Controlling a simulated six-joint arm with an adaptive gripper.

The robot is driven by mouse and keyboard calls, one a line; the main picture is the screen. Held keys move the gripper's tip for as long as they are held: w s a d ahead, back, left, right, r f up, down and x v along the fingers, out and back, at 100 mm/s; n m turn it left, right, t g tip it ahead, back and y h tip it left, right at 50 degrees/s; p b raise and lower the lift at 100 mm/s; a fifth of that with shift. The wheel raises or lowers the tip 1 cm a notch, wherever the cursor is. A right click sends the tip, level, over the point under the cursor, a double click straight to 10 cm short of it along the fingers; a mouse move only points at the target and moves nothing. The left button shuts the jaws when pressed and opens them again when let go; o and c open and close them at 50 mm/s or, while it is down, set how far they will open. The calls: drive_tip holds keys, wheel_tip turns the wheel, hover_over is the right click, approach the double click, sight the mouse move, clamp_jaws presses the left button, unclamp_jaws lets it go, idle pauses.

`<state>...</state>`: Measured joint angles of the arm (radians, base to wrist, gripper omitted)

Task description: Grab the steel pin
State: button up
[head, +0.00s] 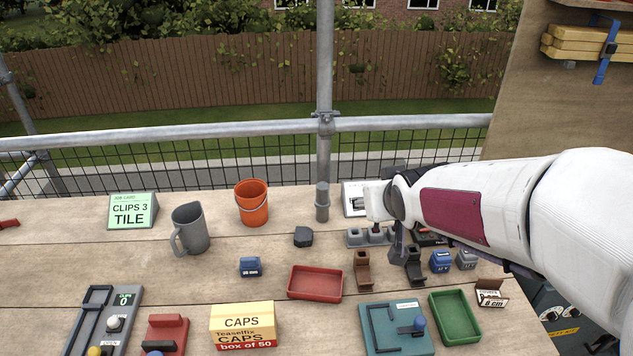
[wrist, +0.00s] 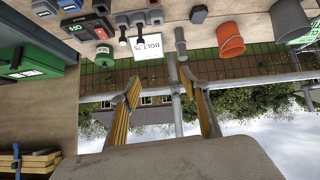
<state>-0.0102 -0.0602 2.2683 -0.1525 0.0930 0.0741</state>
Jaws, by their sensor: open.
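My gripper (wrist: 166,100) shows in the wrist view with its two yellow-padded fingers spread wide and nothing between them. In the head view my arm's wrist covers part of the bench's back right, and the fingertips cannot be made out. A grey holder block (head: 356,238) stands beside my wrist, with small dark-topped pieces upright in it; the block also shows in the wrist view (wrist: 138,18). A plain grey cylinder (head: 322,202) stands upright on the bench left of my wrist, and it also shows in the wrist view (wrist: 180,42). I cannot tell which piece is the steel pin.
An orange bucket (head: 252,203) and grey jug (head: 190,229) stand further left. A red tray (head: 315,283), brown bracket (head: 362,271), teal fixture (head: 378,343) and green tray (head: 455,317) lie in front. A white bolt card (wrist: 148,47) stands by the block. A scaffold rail runs behind.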

drive_tip(key=w+a+f+t+y, duration=0.1)
drive_tip(key=w+f, duration=0.2)
drive_tip(key=w, duration=0.3)
drive_tip(key=w+a+f+t, duration=0.1)
drive_tip(key=w+a+f, duration=0.15)
drive_tip(key=w, duration=0.35)
drive_tip(key=n+t+y, duration=0.2)
approach(325, 191)
drive_tip(key=x, duration=0.4)
drive_tip(key=shift+w+a+r, duration=0.1)
drive_tip(key=shift+w, duration=0.05)
drive_tip(key=shift+w+g, duration=0.15)
drive_tip(key=shift+g, duration=0.15)
drive_tip(key=shift+x, duration=1.2)
drive_tip(key=shift+a, duration=0.1)
drive_tip(key=shift+x, duration=2.55)
clamp_jaws()
